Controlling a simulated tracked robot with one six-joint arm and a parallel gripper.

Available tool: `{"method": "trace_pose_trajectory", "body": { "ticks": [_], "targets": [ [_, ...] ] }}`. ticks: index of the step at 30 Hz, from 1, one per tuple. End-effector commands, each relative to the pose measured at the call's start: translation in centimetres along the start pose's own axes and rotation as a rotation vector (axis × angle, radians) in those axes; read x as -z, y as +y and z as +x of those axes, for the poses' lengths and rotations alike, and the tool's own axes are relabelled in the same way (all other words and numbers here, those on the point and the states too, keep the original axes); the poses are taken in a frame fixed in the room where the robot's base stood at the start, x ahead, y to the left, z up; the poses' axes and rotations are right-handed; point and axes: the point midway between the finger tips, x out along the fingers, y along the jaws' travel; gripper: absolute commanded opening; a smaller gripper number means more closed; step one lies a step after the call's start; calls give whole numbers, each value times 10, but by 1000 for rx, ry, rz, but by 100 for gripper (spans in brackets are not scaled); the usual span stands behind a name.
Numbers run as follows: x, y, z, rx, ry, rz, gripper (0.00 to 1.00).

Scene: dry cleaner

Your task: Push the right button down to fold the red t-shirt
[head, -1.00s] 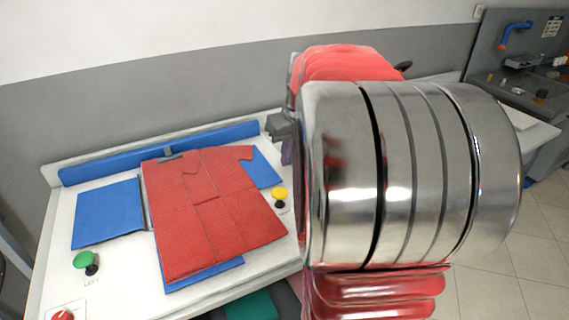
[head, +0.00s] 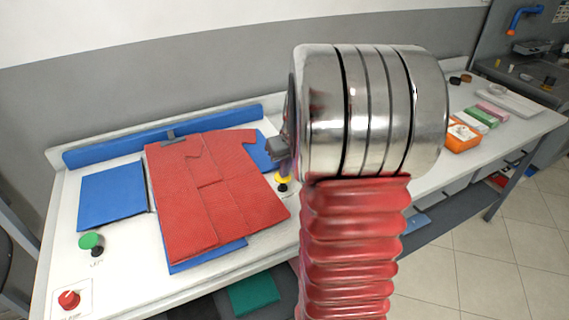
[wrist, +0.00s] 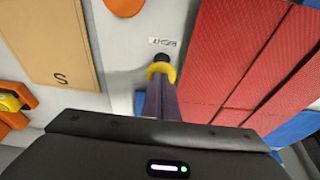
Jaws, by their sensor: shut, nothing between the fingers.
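The red t-shirt (head: 215,190) lies flat on the blue panels of the folding board (head: 112,190) on a white table. It also shows at the right of the wrist view (wrist: 225,60). The right button is yellow on a black stem (head: 282,187), just right of the shirt; in the wrist view its yellow cap (wrist: 160,70) sits beside an upside-down "RIGHT" label. My gripper (head: 285,172) is shut and empty, pointing down with its fingertips at the yellow cap and partly covering it. I cannot tell whether they press it.
A green button (head: 91,242) stands at the front left, with a red knob (head: 69,299) nearer. An orange box (head: 462,137) and other small boxes lie on the table at the right. A tan board marked "S" (wrist: 45,40) shows in the wrist view. Grey wall stands behind.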

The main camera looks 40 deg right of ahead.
Motion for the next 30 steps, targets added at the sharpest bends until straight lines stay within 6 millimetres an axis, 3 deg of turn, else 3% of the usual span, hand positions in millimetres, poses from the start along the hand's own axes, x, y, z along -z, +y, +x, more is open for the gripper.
{"method": "trace_pose_trajectory", "body": {
  "ticks": [10,21,30],
  "targets": [
    [-1,0,2,0,-1,0,0],
    [-15,0,44,1,-2,1,0],
    [-17,0,48,2,-7,1,0]
  ]
}}
